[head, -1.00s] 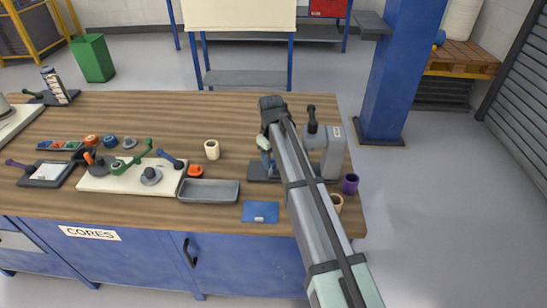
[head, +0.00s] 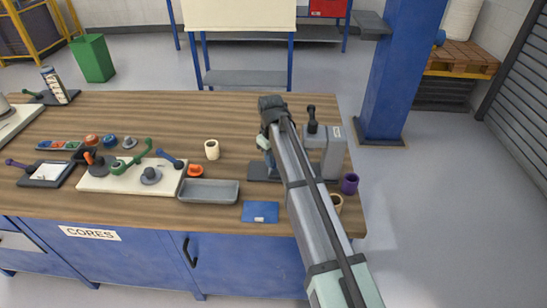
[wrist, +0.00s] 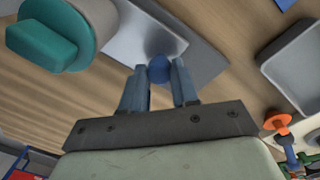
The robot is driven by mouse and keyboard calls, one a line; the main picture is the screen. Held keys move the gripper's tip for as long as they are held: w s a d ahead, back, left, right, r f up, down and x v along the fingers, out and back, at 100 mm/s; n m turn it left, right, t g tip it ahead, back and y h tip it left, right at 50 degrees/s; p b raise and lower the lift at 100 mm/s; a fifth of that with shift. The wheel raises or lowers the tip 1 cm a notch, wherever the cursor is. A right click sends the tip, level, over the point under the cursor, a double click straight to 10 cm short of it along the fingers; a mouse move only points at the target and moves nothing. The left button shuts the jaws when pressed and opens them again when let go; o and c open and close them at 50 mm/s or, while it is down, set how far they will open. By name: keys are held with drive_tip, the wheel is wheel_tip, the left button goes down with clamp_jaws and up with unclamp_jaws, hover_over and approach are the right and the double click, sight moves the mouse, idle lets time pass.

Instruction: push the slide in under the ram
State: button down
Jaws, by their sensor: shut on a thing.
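The grey press (head: 333,152) with its black-knobbed lever stands near the table's right end, partly hidden by my arm. Its dark base (head: 256,172) sticks out to the left of my arm. In the wrist view, my gripper (wrist: 159,75) is shut on a round blue knob (wrist: 158,67). The knob sits at a pale grey plate, seemingly the slide (wrist: 140,36), over the dark grey base (wrist: 208,62). A teal part (wrist: 45,42) on a pale round body is close at the upper left. The ram and the slide's far end cannot be made out. My gripper is mostly hidden in the head view.
A grey tray (head: 208,191), a blue card (head: 260,212) and a cream cup (head: 211,149) lie left of the press. A purple cup (head: 350,183) and a tan ring (head: 337,203) are close to the table's right edge. Bare wood lies behind the press.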

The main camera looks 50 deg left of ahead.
drive_tip(key=shift+w+d, duration=1.25)
drive_tip(key=c, duration=0.8)
unclamp_jaws()
drive_tip(key=shift+c, duration=0.2)
drive_tip(key=shift+r, duration=0.1)
wheel_tip(320, 180, up, 14)
drive_tip(key=shift+s, duration=0.3)
drive_tip(key=shift+f, duration=0.2)
